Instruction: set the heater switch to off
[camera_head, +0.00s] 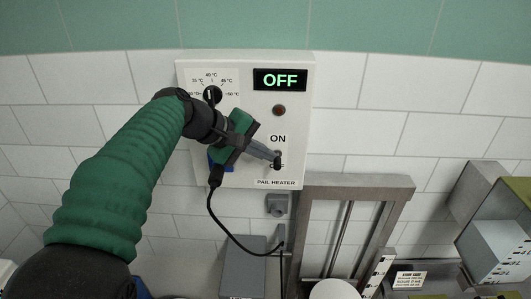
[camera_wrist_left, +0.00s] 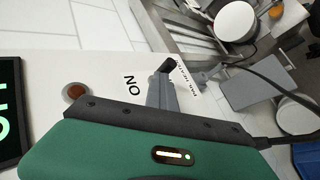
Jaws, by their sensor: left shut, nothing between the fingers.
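The white pail heater panel (camera_head: 245,75) is on the tiled wall, and its display (camera_head: 280,79) reads OFF in green. The heater switch (camera_head: 278,162) is a small dark lever below the ON label, pointing down over the partly hidden OFF label. My left gripper (camera_head: 274,158) is shut and empty, with its grey fingertips right at the switch lever. In the left wrist view the fingers (camera_wrist_left: 160,92) are close to the black lever (camera_wrist_left: 166,68); I cannot tell if they touch. My right gripper is out of view.
A temperature dial (camera_head: 212,94) and a dark red-brown lamp (camera_head: 279,110) are on the panel. A black cable (camera_head: 220,228) hangs below my left gripper. A metal frame (camera_head: 355,182) stands below right, with grey boxes (camera_head: 495,250) at the far right.

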